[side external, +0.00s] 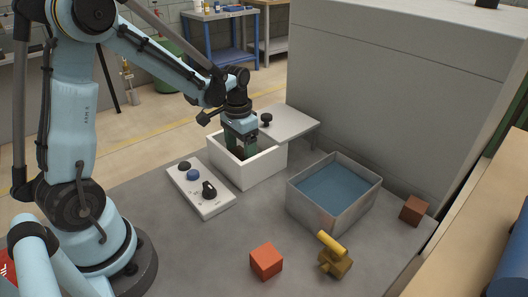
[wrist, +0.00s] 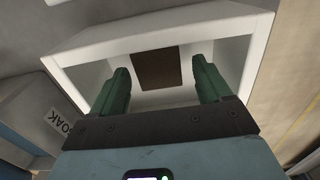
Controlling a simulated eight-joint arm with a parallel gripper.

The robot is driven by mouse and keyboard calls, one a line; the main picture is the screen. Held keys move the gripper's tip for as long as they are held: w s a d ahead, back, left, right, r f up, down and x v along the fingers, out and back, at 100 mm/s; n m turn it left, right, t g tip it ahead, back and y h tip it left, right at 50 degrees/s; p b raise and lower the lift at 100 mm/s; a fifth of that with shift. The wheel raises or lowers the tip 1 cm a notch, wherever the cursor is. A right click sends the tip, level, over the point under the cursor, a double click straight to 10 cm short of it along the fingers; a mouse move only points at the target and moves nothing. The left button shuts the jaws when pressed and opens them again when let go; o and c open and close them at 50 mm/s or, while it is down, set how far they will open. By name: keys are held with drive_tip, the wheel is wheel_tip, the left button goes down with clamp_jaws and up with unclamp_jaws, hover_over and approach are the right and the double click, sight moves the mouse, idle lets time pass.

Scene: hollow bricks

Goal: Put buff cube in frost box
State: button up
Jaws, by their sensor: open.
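A white open-topped box (side external: 262,170), which looks like the frost box, stands near the middle of the worktop. My gripper (side external: 240,148) points down into it, with its green fingers partly hidden by the walls. In the wrist view, a dark brown square block (wrist: 157,68) lies inside the white box (wrist: 165,28). It shows between my two open fingers (wrist: 160,82), with a gap visible on each side. It is the only cube-like thing seen in the box; its shade looks darker than buff. The side view hides it.
A pale lid (side external: 290,124) with a black knob lies behind the box. A grey bin with blue contents (side external: 335,188) is to its right. A knobbed panel (side external: 200,190), an orange-red cube (side external: 266,261), a brown cube (side external: 413,210) and a brass valve (side external: 335,262) lie around.

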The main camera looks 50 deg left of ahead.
sight(240, 150)
wheel_tip(240, 150, up, 10)
drive_tip(key=s+d+t, duration=0.1)
drive_tip(key=d, duration=0.1)
drive_tip(key=s+d+r+t, duration=0.1)
drive_tip(key=s+d, duration=0.1)
drive_tip(key=s+d+r+t, duration=0.1)
drive_tip(key=shift+s+d+t, duration=0.2)
drive_tip(key=shift+d+t, duration=0.1)
drive_tip(key=shift+d, duration=0.1)
drive_tip(key=s+d+t, duration=0.1)
drive_tip(key=d, duration=0.1)
drive_tip(key=s+d+f+t, duration=0.1)
drive_tip(key=s+d+t, duration=0.1)
drive_tip(key=shift+s+d+f+t, duration=0.1)
drive_tip(key=shift+s+f+t, duration=0.1)
drive_tip(key=shift+s+t, duration=0.1)
drive_tip(key=shift+c, duration=0.2)
idle(0.4)
